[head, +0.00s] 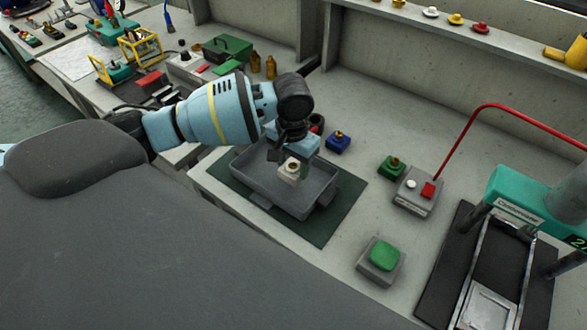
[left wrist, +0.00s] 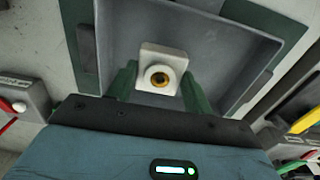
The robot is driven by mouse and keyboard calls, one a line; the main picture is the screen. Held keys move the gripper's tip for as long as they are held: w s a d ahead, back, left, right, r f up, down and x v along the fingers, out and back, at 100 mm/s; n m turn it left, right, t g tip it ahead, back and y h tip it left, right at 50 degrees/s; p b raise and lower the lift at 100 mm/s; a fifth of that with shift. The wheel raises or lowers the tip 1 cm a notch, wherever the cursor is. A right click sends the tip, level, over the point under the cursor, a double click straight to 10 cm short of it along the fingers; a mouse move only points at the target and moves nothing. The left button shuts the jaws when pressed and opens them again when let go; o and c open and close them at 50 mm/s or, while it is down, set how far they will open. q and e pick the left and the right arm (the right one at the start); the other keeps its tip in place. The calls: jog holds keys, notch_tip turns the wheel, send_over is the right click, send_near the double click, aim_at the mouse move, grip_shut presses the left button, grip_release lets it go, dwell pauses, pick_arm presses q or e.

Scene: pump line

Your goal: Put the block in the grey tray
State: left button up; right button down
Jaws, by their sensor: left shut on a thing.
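The white block (head: 289,172) has a brass-coloured round fitting on top. My left gripper (head: 287,161) is shut on it and holds it over the grey tray (head: 320,187). In the left wrist view the block (left wrist: 149,54) sits between the two green fingers (left wrist: 158,88), with the tray (left wrist: 215,35) behind it. I cannot tell whether the block touches the tray floor. The tray looks otherwise empty and lies on a dark green mat (head: 345,205). My right gripper is not in view.
A blue block (head: 338,142) and a green block (head: 391,167) stand beyond the tray.

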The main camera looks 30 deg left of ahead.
aim_at(293, 163)
pick_arm(q)
jog(key=shift+w+a+f, duration=0.25)
jog(key=shift+w, duration=0.15)
notch_tip(293, 163, down, 3)
jog(key=shift+f, duration=0.1)
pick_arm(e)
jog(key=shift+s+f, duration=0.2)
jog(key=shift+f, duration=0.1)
pick_arm(q)
jog(key=o, duration=1.3)
jog(key=shift+c, duration=0.2)
notch_tip(293, 163, up, 11)
jog(key=shift+r+p, duration=0.2)
jog(key=shift+p, duration=0.3)
jog(key=shift+r, duration=0.4)
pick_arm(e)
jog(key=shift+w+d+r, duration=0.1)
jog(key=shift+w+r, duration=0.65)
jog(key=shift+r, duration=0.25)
pick_arm(q)
jog(key=shift+s+f, duration=0.1)
jog(key=shift+s, duration=0.05)
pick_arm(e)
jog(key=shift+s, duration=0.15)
